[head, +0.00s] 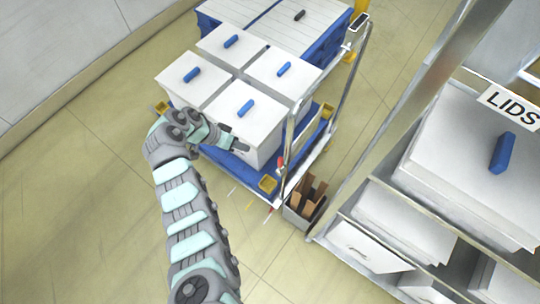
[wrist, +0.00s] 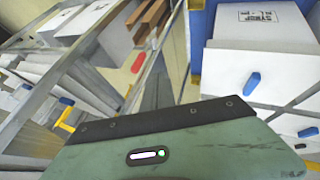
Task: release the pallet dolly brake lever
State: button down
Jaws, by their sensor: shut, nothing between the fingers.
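A dolly with a blue deck (head: 225,153) and a metal frame stands in the middle of the head view, carrying white boxes with blue handles. A small red part (head: 281,162) shows low on its near upright; I cannot tell if it is the brake lever. My gripper (head: 239,144) is by the front face of the nearest box (head: 243,112), left of the red part. It looks shut and empty. Its green housing hides the lower wrist view.
A metal rack with white boxes and a LIDS sign (head: 513,106) stands at the right. A bin (head: 303,206) of brown pieces sits between rack and dolly. A slatted white platform (head: 290,22) is behind the boxes. Floor at the left is clear.

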aim_at(281, 165)
jog(key=shift+f, duration=0.1)
jog(key=d+f, duration=0.8)
jog(key=d, duration=0.1)
jog(key=shift+d, duration=0.25)
dwell(0.8)
jog(key=shift+s+d+r, duration=0.1)
jog(key=shift+s+r, duration=0.05)
jog(key=shift+s, duration=0.1)
